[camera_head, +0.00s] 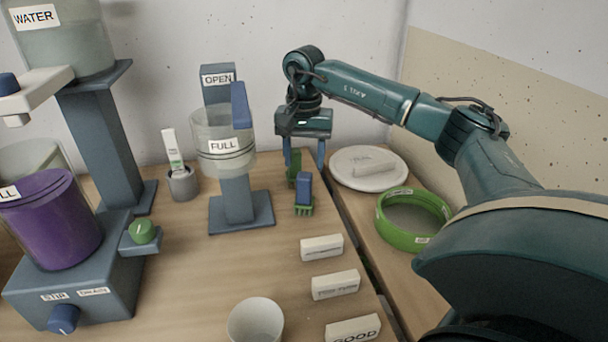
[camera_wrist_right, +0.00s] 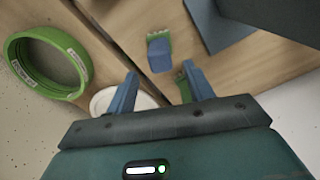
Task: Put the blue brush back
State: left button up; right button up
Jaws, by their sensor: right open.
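The blue brush (camera_head: 304,188), with a blue handle and green bristles, stands near the right edge of the wooden table. It also shows in the right wrist view (camera_wrist_right: 159,58), beyond the fingertips. My right gripper (camera_head: 304,162) is open and empty, just behind and above the brush. A gap shows between its fingers (camera_wrist_right: 160,82) and the brush in the wrist view. A green piece (camera_head: 293,166) stands just behind the brush by one finger; it is partly hidden and I cannot tell what it is. My left gripper is not in view.
A stand with a "FULL" bucket (camera_head: 222,147) is left of the brush. A grey cup (camera_head: 183,185) holds a white tag. White blocks (camera_head: 322,247) lie in front. A white plate (camera_head: 344,178) and green ring (camera_head: 381,219) are to the right. A white cup (camera_head: 255,322) stands at the front.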

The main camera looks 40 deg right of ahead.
jog(key=shift+r, duration=2)
